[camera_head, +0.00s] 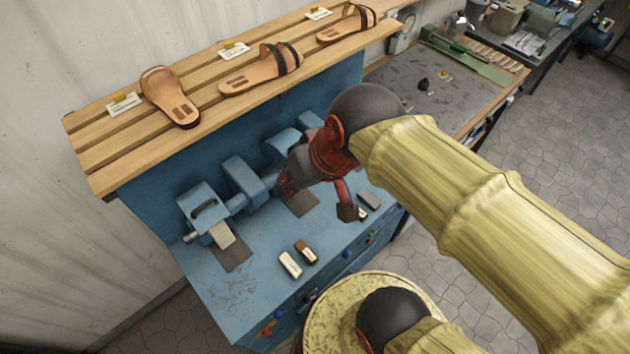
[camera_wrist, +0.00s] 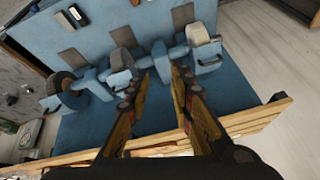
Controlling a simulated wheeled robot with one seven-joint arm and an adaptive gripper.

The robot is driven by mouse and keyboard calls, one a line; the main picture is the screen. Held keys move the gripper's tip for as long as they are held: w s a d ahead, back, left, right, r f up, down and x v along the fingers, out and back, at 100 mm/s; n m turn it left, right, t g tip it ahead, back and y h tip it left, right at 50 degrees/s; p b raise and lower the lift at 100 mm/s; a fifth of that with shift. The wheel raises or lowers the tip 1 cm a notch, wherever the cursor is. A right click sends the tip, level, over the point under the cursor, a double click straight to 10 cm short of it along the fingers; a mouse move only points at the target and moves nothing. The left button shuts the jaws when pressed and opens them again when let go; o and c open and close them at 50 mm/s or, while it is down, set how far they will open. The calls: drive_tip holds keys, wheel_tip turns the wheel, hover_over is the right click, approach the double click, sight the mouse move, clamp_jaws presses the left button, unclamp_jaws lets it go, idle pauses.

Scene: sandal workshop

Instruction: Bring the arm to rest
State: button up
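My arm reaches in from the right in the head view. My gripper (camera_head: 318,198) hangs over the blue workbench (camera_head: 235,290), in front of the blue grinding machine (camera_head: 240,180). In the wrist view my gripper (camera_wrist: 160,82) shows two fingers spread apart with nothing between them. The machine's shaft and housings lie beyond the fingertips there. I cannot tell how far the fingertips are from the machine. In the head view my arm and gripper hide the machine's right part.
A slatted wooden shelf (camera_head: 105,165) above the bench holds sandals (camera_head: 170,97) and small cards. Two small blocks (camera_head: 290,264) (camera_head: 306,252) lie on the bench front. Another worktable (camera_head: 470,105) stands behind on the right. Tiled floor is open at the far right.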

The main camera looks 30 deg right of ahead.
drive_tip(key=d, duration=0.1)
drive_tip(key=s+d+h, duration=0.1)
drive_tip(key=shift+s+d+f+n+t, duration=0.1)
drive_tip(key=shift+s+d+n+t, duration=0.2)
drive_tip(key=shift+n, duration=0.1)
drive_tip(key=shift+f, duration=0.1)
wheel_tip(320, 180, down, 18)
drive_tip(key=b, duration=1.8)
